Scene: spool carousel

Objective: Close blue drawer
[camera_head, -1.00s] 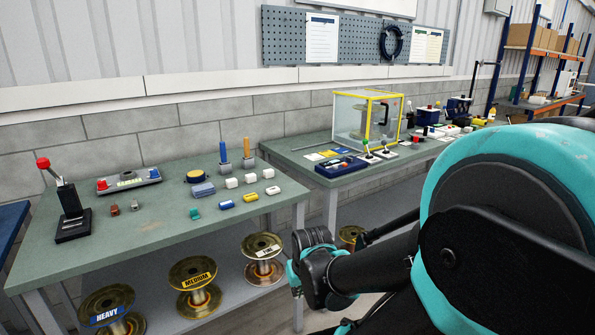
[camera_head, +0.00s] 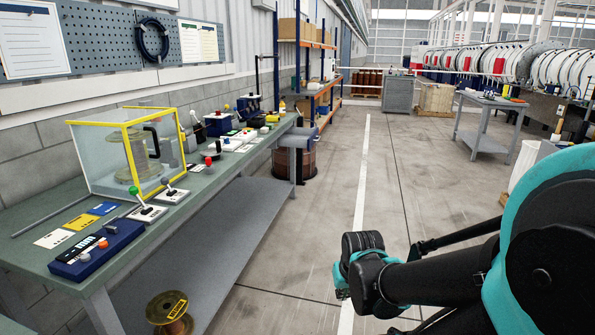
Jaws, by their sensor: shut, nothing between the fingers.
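I cannot make out a blue drawer for certain in the head camera view. Two blue-bodied boxes stand at the far end of the workbench: a blue and white one (camera_head: 218,124) and a darker one (camera_head: 248,108) behind it. Whether either has a drawer is too small to tell. My black and teal arm fills the lower right, with a dark rounded joint over the floor, right of the bench. My gripper's fingers do not show.
The green-topped workbench (camera_head: 40,212) on the left carries a yellow-framed clear case (camera_head: 100,160), levers and a dark blue control box (camera_head: 97,247). A spool (camera_head: 170,312) sits low beneath. A barrel (camera_head: 296,157) stands beyond. The floor aisle (camera_head: 345,190) is largely clear.

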